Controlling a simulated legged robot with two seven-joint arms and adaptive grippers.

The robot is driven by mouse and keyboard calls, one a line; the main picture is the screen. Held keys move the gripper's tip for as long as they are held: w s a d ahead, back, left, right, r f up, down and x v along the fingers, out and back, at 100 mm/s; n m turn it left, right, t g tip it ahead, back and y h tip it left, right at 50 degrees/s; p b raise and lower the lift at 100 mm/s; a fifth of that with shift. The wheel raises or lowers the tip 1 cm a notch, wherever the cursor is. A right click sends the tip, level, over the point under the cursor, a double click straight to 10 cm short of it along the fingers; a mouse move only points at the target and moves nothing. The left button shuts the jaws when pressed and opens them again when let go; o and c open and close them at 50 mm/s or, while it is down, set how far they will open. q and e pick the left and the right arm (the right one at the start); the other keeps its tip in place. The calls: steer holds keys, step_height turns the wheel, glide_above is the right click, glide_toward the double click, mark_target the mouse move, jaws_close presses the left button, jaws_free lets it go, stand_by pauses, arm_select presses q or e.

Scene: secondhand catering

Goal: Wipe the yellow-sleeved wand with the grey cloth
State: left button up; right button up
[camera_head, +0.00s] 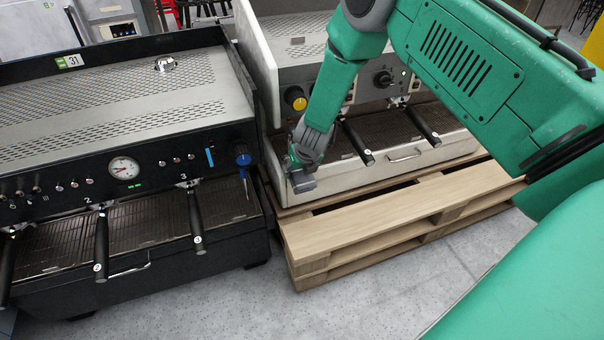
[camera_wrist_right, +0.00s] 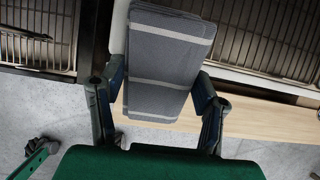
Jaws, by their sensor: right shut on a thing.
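My right gripper (camera_head: 303,166) is shut on the folded grey cloth (camera_wrist_right: 168,62), which has pale stripes. The cloth shows large between the two fingers in the right wrist view. In the head view only a small grey part of it (camera_head: 303,184) shows at the fingertips, at the left front corner of the white coffee machine (camera_head: 410,158). My left gripper is not in view.
Black handles stick out from both machines. The white machine rests on a wooden pallet (camera_head: 390,221). The grey floor in front is clear.

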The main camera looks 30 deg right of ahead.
steer(key=shift+w, duration=0.2)
stand_by(0.3)
steer(key=shift+w+d+p, duration=0.3)
steer(key=shift+w+p, duration=0.25)
steer(key=shift+w, duration=0.4)
steer(key=shift+w+r, duration=0.15)
steer(key=shift+d, duration=0.15)
steer(key=shift+d+p, duration=0.4)
steer(key=shift+d, duration=0.25)
steer(key=shift+a, duration=0.1)
